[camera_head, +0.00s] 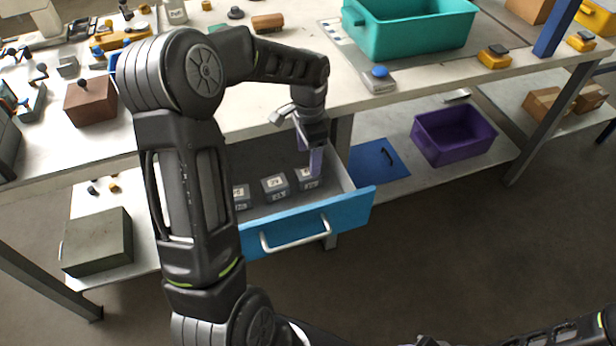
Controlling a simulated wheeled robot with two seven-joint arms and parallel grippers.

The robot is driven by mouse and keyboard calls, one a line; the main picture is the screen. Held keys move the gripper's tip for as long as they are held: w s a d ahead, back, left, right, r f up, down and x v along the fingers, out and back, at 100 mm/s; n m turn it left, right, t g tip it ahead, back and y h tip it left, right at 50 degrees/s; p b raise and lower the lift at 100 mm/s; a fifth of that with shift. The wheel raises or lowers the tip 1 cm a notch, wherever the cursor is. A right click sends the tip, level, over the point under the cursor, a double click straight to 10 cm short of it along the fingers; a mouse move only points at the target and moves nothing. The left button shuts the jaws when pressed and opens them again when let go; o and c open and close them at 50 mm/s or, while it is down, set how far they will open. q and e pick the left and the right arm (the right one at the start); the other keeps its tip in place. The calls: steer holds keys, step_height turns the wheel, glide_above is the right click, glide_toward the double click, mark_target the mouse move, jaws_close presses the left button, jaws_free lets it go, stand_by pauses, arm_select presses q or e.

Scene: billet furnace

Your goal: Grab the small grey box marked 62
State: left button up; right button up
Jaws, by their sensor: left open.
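Several small grey boxes with white number labels sit in a row in an open blue-fronted drawer (345,212). One is the left box (241,200), partly hidden by my arm, one the middle box (275,190), and one the right box (304,184). The numbers are too small to read surely, so I cannot tell which is 62. My left gripper (316,172) points down into the drawer, open, its fingers at the right box and partly covering it. I cannot tell whether they touch it. My right gripper is out of view; dark arm parts show at bottom right.
The drawer hangs under a workbench, its handle (296,236) facing out. A teal bin (408,35) stands on the bench. A purple bin (453,137) and a blue panel (376,160) lie on the lower shelf. The floor at right is clear.

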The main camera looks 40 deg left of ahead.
mark_target(308, 172)
arm_select(q)
steer(key=shift+w+a+f, duration=0.15)
steer(key=shift+f, duration=0.15)
steer(key=shift+r, duration=0.1)
steer(key=shift+f, duration=1.3)
steer(key=shift+f, duration=0.1)
step_height(308, 172, down, 5)
steer(key=shift+w+a+f, duration=0.1)
steer(key=shift+c, duration=0.2)
